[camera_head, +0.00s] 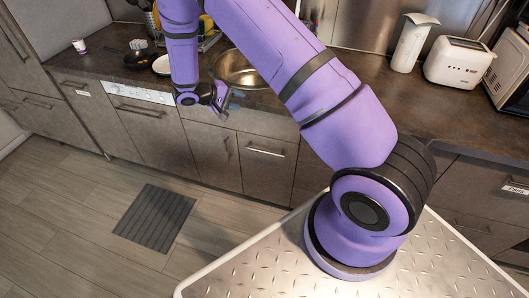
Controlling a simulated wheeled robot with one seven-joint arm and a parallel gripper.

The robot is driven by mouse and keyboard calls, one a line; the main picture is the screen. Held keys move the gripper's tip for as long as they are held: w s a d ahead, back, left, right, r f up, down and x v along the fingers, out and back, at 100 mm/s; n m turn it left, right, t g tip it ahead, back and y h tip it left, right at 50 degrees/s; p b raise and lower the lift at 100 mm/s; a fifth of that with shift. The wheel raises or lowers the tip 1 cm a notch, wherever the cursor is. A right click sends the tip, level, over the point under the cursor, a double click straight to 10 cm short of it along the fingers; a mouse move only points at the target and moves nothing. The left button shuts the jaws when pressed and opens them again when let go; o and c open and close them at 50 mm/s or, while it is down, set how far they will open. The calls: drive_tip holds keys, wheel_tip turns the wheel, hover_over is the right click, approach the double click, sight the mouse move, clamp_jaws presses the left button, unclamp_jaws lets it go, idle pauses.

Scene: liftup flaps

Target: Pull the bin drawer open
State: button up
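Several grey-brown fronts run below the counter, and I cannot tell for certain which is the bin drawer. One front below the sink (268,172) has a bright horizontal handle (265,151) and is shut flush. To its left is a front with an upright handle (227,146). My gripper (226,101) hangs at the counter's front edge, above and left of the horizontal handle and apart from it. It looks empty. Its fingers are small and partly overlap, so their opening is unclear.
The oven-like front (139,93) with white control strip is at left. A round sink (240,70), soap-dispenser-like white object (411,42) and white toaster (457,61) are on the counter (360,80). A dark mat (155,218) lies on the otherwise clear floor.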

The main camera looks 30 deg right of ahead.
wheel_tip(320, 180, down, 18)
drive_tip(key=r+n+t+h, duration=0.1)
drive_tip(key=n+t+h, duration=0.1)
drive_tip(key=h, duration=0.1)
drive_tip(key=n+t, duration=0.2)
drive_tip(key=t, duration=0.2)
approach(264, 151)
drive_tip(key=x, duration=1)
drive_tip(key=shift+d+f, duration=0.15)
drive_tip(key=shift+f, duration=0.15)
clamp_jaws()
